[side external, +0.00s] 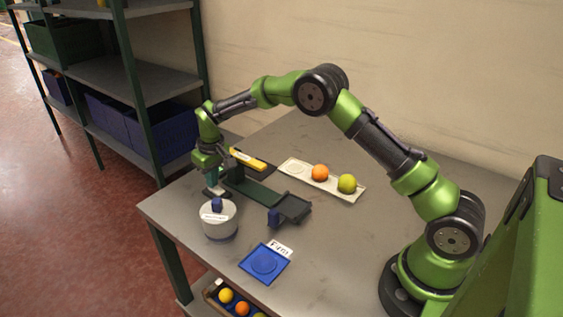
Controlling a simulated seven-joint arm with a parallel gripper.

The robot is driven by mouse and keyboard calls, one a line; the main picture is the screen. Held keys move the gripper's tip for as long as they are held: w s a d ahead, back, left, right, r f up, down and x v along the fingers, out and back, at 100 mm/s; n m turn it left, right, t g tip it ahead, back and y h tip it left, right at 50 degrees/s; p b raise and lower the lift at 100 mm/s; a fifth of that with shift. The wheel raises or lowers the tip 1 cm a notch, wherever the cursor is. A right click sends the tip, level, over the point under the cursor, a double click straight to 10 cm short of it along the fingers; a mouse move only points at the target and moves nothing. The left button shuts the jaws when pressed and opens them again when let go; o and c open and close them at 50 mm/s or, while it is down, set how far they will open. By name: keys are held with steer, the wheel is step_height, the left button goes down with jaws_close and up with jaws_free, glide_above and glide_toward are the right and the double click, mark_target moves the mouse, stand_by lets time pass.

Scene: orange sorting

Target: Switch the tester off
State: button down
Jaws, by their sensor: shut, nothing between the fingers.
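My gripper (214,188) is shut and empty, pointing down at the left end of this base. A small pale part shows right under the fingertips; I cannot tell whether they touch it. The gripper partly hides this end, and no switch can be made out clearly.
A white round pot with a blue knob (220,226) stands just in front of my gripper. A yellow labelled item (248,160) lies behind. A blue tray (265,264) has a "Firm" card (279,249).

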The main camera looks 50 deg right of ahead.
mark_target(218, 190)
steer(key=shift+f, duration=0.2)
steer(key=shift+r, duration=3.55)
steer(key=shift+s+a+f+m, duration=0.1)
steer(key=shift+s+f+m, duration=0.05)
steer(key=shift+s+f, duration=0.35)
steer(key=shift+s+f+m, duration=0.15)
steer(key=shift+s+f, duration=0.1)
steer(key=shift+s, duration=0.3)
steer(key=s+r+m+t, duration=0.1)
steer(key=s+r, duration=0.4)
steer(key=s, duration=0.5)
steer(key=s+r+m+t+y, duration=0.1)
steer(key=s+r+t, duration=0.1)
steer(key=s+r, duration=0.4)
steer(key=s+r+m+t+y, duration=0.1)
steer(key=s+r, duration=0.4)
steer(key=s, duration=1.1)
steer(key=shift+a+r+t, duration=0.2)
steer(key=shift+a+t, duration=0.05)
steer(key=shift+t, duration=0.45)
